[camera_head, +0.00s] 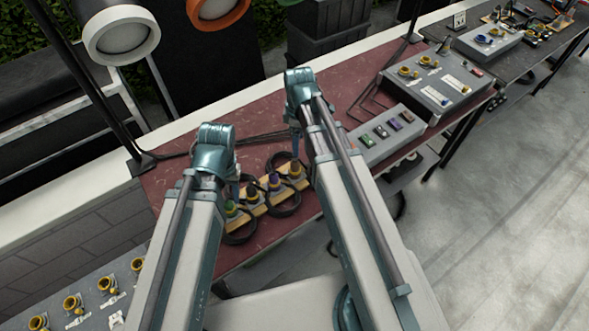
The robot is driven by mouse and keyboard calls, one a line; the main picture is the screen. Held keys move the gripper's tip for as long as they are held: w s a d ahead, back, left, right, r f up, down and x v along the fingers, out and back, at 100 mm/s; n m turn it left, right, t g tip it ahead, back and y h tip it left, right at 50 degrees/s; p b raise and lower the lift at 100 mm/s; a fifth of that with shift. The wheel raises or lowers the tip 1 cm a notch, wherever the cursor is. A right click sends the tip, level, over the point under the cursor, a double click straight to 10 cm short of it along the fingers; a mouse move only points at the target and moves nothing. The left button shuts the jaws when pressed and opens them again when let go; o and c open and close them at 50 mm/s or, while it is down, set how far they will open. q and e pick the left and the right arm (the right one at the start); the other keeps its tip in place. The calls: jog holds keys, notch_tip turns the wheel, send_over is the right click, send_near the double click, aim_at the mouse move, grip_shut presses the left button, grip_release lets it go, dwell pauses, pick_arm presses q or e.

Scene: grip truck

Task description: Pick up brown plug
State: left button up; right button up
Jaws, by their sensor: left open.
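Several coloured plugs with coiled black cables stand in a row on a yellow strip (262,208) on the red-topped table. A green plug (231,209) is at the left end and a purple plug (274,181) is nearer the right. The plug at the right end (295,168) looks dark or brownish, but it is too small to be sure it is the brown one. My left gripper (236,192) is open, above the left end of the strip and mostly hidden by its arm. My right gripper (296,150) hangs above the right end; its jaws are too small to read.
The red table (262,245) also holds a grey panel with coloured switches (387,133) and a grey control box (431,82) to the right. Another grey panel with yellow connectors (90,297) is at lower left. Round lamps (121,36) stand behind. Open floor lies at right.

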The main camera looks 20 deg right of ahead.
aim_at(295, 159)
notch_tip(295, 159, down, 8)
jog(key=b, duration=0.7)
pick_arm(q)
notch_tip(295, 159, down, 8)
notch_tip(295, 159, down, 4)
jog(key=b, duration=0.4)
jog(key=shift+f+b, duration=0.1)
jog(key=shift+b, duration=0.2)
pick_arm(e)
jog(key=f, duration=0.3)
jog(key=w+f, duration=0.1)
jog(key=shift+a+f, duration=0.15)
jog(key=shift+a, duration=0.2)
pick_arm(q)
jog(key=shift+f+b, duration=0.5)
jog(key=shift+b, duration=0.05)
pick_arm(e)
jog(key=shift+f, duration=0.5)
pick_arm(q)
jog(key=shift+r, duration=0.1)
pick_arm(e)
jog(key=shift+r, duration=0.1)
jog(key=shift+c, duration=0.2)
grip_shut()
